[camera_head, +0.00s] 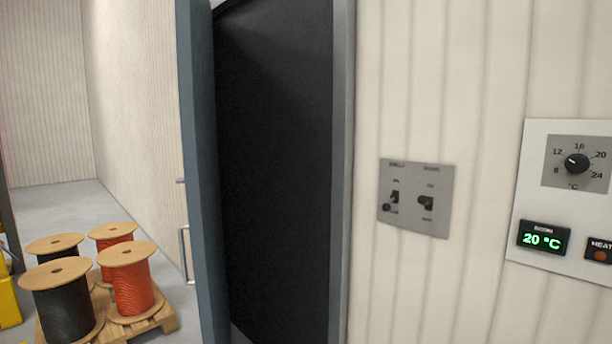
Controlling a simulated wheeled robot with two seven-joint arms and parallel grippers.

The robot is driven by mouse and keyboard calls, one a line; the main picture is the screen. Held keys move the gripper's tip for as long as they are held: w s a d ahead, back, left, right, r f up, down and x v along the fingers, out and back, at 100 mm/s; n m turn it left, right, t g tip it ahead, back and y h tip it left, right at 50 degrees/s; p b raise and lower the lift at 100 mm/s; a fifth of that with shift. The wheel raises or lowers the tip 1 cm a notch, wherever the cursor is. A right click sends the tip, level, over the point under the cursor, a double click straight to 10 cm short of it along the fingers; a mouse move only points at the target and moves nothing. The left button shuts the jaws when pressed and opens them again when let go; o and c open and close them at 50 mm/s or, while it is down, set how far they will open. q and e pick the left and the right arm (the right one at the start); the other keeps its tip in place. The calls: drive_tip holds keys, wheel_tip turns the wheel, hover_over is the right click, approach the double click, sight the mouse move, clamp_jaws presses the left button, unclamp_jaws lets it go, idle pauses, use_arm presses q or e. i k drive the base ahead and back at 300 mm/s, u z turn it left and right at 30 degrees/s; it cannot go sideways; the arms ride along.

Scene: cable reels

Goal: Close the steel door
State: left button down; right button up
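The steel door (202,170) is blue-grey and stands open, swung out toward me and seen nearly edge-on. A metal pull handle (186,254) shows on its left side, with a small fitting above it. To its right is the dark doorway (272,180), set in a grey frame (342,170). The bottom of the door runs out of the picture. Neither of my grippers shows in the head view.
Cable reels, black (67,305) and orange (131,285), stand on a wooden pallet (160,318) left of the door. A switch panel (415,197) and a thermostat panel (530,200) are on the right wall. Grey floor (70,205) is clear behind the reels.

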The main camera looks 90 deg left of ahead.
sight(193, 18)
drive_tip(key=k, duration=1.4)
drive_tip(key=u, duration=2.85)
drive_tip(key=k, duration=0.4)
drive_tip(key=u, duration=0.85)
drive_tip(key=i, duration=1.6)
drive_tip(key=z, duration=0.5)
